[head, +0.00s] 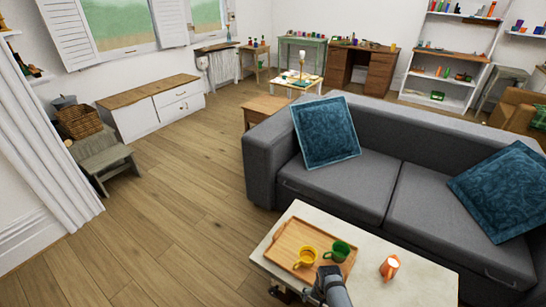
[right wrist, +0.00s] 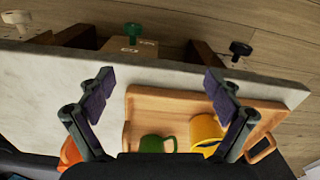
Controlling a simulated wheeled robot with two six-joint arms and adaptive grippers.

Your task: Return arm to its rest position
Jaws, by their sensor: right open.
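My right gripper (right wrist: 160,90) is open in the right wrist view, with its two dark fingers spread wide and nothing between the tips. It hangs above the pale table and the wooden tray. In the head view, part of my right arm comes in at the bottom edge in front of the tray; its fingertips are hard to make out there. My left gripper is not in view.
A wooden tray (head: 279,244) holds a yellow mug (head: 305,257) and a green mug (head: 340,251) on a pale-topped table (head: 400,291). An orange mug (head: 389,267) stands right of the tray. A grey sofa (head: 350,185) is behind. Open floor (head: 180,220) lies left.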

